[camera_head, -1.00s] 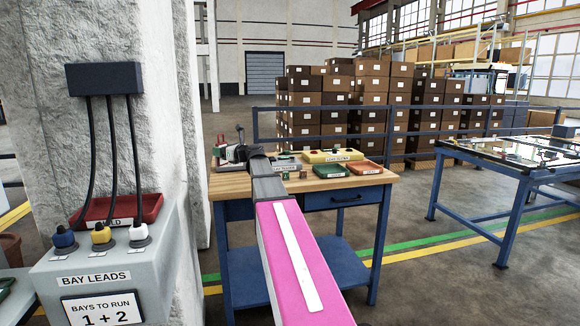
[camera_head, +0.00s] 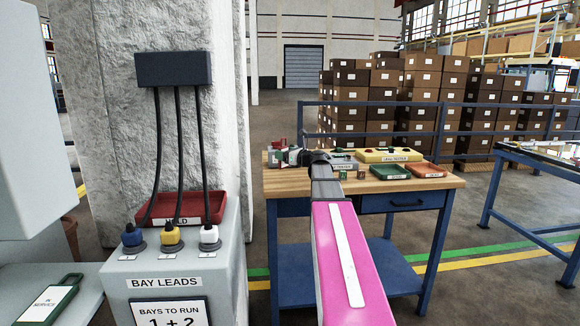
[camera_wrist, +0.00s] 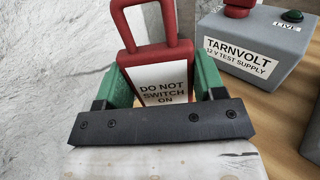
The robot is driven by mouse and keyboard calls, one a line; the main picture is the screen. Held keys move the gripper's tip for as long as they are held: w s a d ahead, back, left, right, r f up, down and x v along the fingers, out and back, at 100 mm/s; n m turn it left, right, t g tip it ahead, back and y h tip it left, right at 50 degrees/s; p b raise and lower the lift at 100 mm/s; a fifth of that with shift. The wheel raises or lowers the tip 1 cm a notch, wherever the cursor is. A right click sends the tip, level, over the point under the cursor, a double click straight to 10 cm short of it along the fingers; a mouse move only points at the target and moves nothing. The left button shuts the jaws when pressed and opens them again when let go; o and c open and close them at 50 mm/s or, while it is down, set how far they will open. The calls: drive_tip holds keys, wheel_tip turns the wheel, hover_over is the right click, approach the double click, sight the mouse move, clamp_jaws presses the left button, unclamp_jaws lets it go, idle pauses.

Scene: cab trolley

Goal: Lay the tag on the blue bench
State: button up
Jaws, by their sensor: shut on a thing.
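The tag (camera_wrist: 162,85) is a red frame with a loop handle and a white label reading "DO NOT SWITCH ON". My gripper (camera_wrist: 157,88) is shut on it, with a green finger on each side. In the head view, my gripper (camera_head: 288,157) is at the left end of the blue bench (camera_head: 410,182), which has a wooden top and blue legs, drawer and lower shelf. The tag is too small there to tell its height above the top.
A grey "TARNVOLT" test supply (camera_wrist: 250,48) stands near the tag. The bench also holds a yellow case (camera_head: 390,155), a green tray (camera_head: 390,172) and a red tray (camera_head: 427,170). A grey bay-leads box (camera_head: 170,265) and a rough pillar (camera_head: 110,110) stand left.

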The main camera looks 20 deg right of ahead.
drive_tip(key=shift+s+d+f, duration=0.15)
drive_tip(key=shift+d+f, duration=0.1)
drive_tip(key=shift+f, duration=0.6)
drive_tip(key=shift+s+d+f, duration=0.1)
drive_tip(key=shift+d+f, duration=0.15)
drive_tip(key=shift+f, duration=0.55)
drive_tip(key=shift+s+d+f, duration=0.15)
drive_tip(key=shift+d+f, duration=0.1)
drive_tip(key=shift+f, duration=0.6)
drive_tip(key=o, duration=0.9)
drive_tip(key=shift+f, duration=0.1)
drive_tip(key=v, duration=1.2)
